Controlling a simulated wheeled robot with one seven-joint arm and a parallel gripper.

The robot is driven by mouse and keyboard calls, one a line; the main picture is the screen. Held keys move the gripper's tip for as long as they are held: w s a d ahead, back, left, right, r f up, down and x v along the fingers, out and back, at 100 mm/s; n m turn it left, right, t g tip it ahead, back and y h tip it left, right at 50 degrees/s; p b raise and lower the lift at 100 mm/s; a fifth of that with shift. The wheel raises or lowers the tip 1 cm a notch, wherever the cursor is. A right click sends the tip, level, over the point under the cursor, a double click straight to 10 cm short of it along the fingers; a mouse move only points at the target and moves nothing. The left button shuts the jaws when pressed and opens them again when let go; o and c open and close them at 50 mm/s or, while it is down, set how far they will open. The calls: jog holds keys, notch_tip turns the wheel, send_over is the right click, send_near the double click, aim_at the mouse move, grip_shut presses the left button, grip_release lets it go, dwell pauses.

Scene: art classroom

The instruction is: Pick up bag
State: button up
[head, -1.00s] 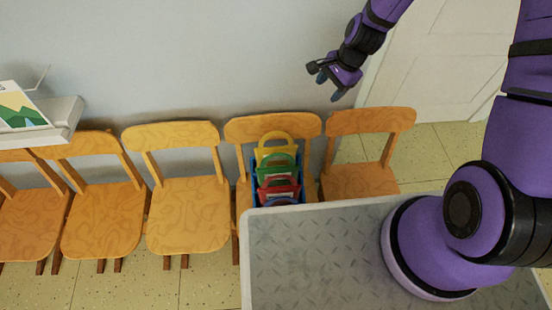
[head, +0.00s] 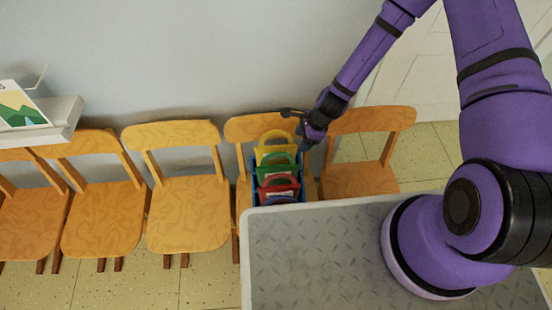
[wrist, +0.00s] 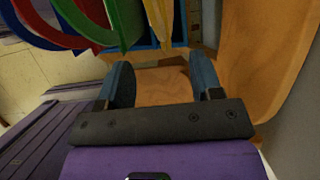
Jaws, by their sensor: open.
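Several bags with looped handles stand in a row in a blue rack (head: 254,188) on a wooden chair. They are a yellow bag (head: 273,150), a green bag (head: 276,172), a red bag (head: 278,190) and a blue bag (head: 280,201), partly hidden by my base. My gripper (head: 303,137) is just right of the yellow bag, near the chair's backrest. In the wrist view my gripper (wrist: 163,78) is open, with only bare wood between its fingers. The yellow bag (wrist: 160,20) and green bag (wrist: 118,22) show beyond the fingertips, apart from them.
The chair (head: 238,128) holding the rack stands against the grey wall. An empty chair (head: 350,180) is to its right and another (head: 187,210) to its left. A white shelf (head: 50,125) with a picture juts out at far left. A white door (head: 410,70) is behind my arm.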

aim_at(294, 148)
jog(key=shift+w+x, duration=0.15)
jog(key=shift+x, duration=1.6)
jog(key=shift+w+x, duration=0.2)
jog(key=shift+x, duration=1.55)
grip_shut()
